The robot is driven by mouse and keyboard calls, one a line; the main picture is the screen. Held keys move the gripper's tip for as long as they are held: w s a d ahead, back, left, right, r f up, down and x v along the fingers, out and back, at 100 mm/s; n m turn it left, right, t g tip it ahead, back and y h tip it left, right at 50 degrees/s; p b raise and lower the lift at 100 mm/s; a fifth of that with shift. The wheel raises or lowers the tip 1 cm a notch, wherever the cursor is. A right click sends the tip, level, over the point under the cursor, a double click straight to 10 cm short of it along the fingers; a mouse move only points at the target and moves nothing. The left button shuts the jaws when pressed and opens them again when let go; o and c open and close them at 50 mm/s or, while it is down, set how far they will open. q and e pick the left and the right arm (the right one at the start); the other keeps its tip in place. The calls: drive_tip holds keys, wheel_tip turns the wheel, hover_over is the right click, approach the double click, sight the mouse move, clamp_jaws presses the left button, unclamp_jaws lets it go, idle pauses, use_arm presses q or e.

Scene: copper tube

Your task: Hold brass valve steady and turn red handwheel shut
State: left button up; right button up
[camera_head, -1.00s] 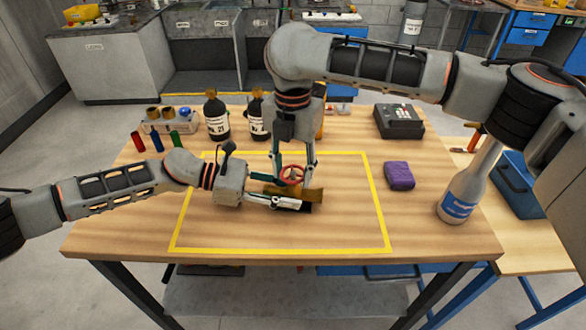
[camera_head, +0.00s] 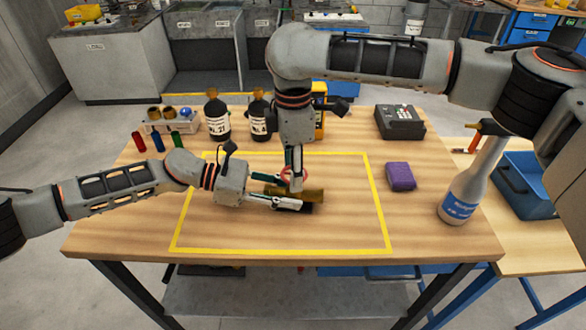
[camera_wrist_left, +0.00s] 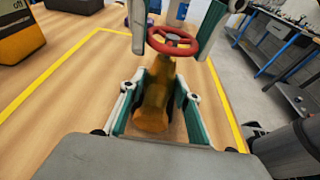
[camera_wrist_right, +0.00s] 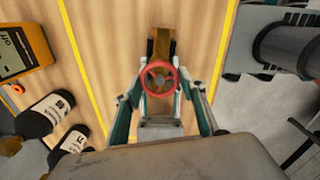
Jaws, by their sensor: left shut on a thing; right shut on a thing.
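The brass valve (camera_head: 312,195) lies on the table inside the yellow-taped area. Its body also shows in the left wrist view (camera_wrist_left: 154,105). My left gripper (camera_head: 285,192) comes in from the left and is shut on the valve body, one finger on each side. The red handwheel (camera_wrist_right: 158,77) is on top of the valve and also shows in the left wrist view (camera_wrist_left: 172,41). My right gripper (camera_wrist_right: 160,88) points down from above and is shut on the handwheel, its fingers at opposite sides of the rim. In the head view the right fingers partly hide the wheel.
Dark bottles (camera_head: 217,118) and a yellow meter (camera_wrist_right: 22,52) stand behind the taped area. A purple block (camera_head: 400,177) and a spray bottle (camera_head: 470,185) are on the right. The front and left of the taped area (camera_head: 180,249) are clear.

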drive_tip(key=m, duration=0.5)
drive_tip(key=shift+w+m, duration=0.1)
drive_tip(key=shift+m, duration=0.3)
drive_tip(key=shift+d+m, duration=0.1)
drive_tip(key=shift+m, duration=2.1)
drive_tip(key=o, duration=1.1)
drive_tip(key=shift+o, duration=0.2)
wheel_tip(320, 180, up, 12)
